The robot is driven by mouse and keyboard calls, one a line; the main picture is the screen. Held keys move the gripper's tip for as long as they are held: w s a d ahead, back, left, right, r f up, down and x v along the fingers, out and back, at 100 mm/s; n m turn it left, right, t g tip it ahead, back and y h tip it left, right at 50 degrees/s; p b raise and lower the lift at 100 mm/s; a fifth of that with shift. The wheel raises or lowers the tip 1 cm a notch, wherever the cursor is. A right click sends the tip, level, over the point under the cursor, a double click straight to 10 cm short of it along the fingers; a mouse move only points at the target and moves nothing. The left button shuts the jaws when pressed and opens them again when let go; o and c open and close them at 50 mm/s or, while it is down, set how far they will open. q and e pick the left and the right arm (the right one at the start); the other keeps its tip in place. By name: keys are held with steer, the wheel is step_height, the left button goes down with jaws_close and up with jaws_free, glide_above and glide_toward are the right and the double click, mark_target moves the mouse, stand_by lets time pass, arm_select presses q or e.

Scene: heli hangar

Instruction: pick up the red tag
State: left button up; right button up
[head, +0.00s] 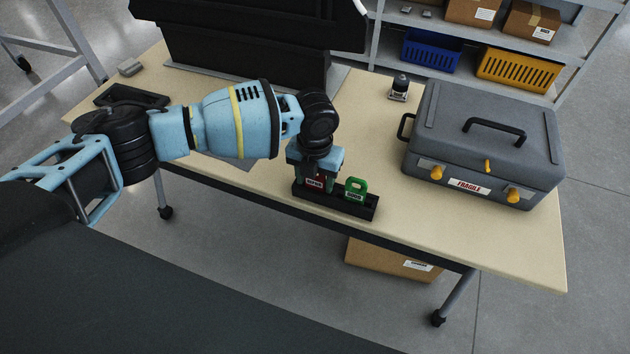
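The red tag (314,183) stands in a black holder (338,204) near the table's front edge, its white label facing me. My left gripper (314,172) is right above the red tag and overlaps its upper part in the head view. Its fingers are mostly hidden, so I cannot tell whether they are open or shut on the tag. A green tag (355,190) with a white label stands in the same holder, just right of the red one. My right gripper is not in view.
A grey case (485,145) with a FRAGILE label stands on the table (470,245) at right. A small black-topped object (399,87) is behind it at left. A large black unit (245,50) stands at the back. Shelves hold blue (430,52) and yellow (517,69) bins.

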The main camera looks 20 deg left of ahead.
arm_select(q)
steer(key=c, duration=0.7)
steer(key=shift+o, duration=0.2)
steer(key=shift+r, duration=0.45)
steer(key=r, duration=0.2)
steer(key=shift+s+d+r, duration=0.25)
steer(key=shift+d+r, duration=0.05)
steer(key=shift+r, duration=0.1)
steer(key=s+d+r, duration=0.1)
steer(key=s+d, duration=0.9)
steer(key=d, duration=0.1)
steer(key=shift+d+r, duration=0.15)
steer(key=shift+d, duration=0.15)
